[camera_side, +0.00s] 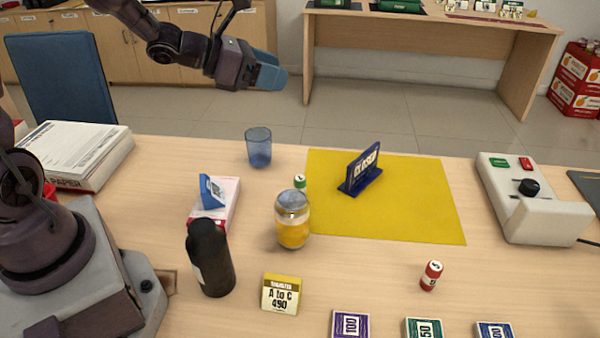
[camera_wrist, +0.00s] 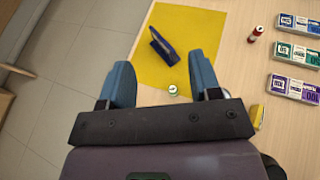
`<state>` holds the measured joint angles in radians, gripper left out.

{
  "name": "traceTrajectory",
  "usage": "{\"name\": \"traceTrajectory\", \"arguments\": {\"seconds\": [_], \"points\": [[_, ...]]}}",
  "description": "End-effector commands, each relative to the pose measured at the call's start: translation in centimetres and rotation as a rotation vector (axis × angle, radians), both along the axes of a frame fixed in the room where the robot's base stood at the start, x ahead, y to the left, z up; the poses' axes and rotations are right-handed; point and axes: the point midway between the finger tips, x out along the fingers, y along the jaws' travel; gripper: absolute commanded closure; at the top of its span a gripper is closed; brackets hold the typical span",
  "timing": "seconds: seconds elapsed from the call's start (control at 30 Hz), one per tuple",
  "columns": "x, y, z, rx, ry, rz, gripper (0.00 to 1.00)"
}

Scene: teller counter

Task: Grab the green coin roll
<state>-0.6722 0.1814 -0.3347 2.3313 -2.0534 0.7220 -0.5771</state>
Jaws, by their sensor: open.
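The green coin roll (camera_side: 299,182) stands upright at the left edge of the yellow mat, behind the glass jar, which hides its lower part in the side view. It also shows in the wrist view (camera_wrist: 173,91), small, with a pale top, between my two fingers and beyond them. My gripper (camera_side: 270,75) is high above the far left of the counter, well away from the roll. In the wrist view its blue fingers (camera_wrist: 164,82) are spread apart with nothing held between them.
A jar with yellow contents (camera_side: 292,225) stands close in front of the roll. A blue CLOSED sign (camera_side: 361,172) stands on the yellow mat (camera_side: 420,210). A blue cup (camera_side: 258,148), black bottle (camera_side: 209,260) and red roll (camera_side: 431,275) stand around. The mat's right part is clear.

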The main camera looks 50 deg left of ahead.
Motion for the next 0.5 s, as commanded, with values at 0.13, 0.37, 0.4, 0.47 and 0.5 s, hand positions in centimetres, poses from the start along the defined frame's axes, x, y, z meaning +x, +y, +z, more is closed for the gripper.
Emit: {"name": "traceTrajectory", "arguments": {"seconds": [0.13, 0.37, 0.4, 0.47, 0.5], "points": [[-0.1, -0.1, -6.6, -0.014, 0.015, 0.000, 0.43], [-0.1, -0.1, -16.1, -0.009, 0.009, 0.001, 0.43], [-0.1, -0.1, -17.6, -0.007, 0.008, 0.002, 0.43], [-0.1, -0.1, -19.8, -0.004, 0.006, 0.002, 0.43], [-0.1, -0.1, -21.0, -0.002, 0.004, 0.002, 0.43]]}}
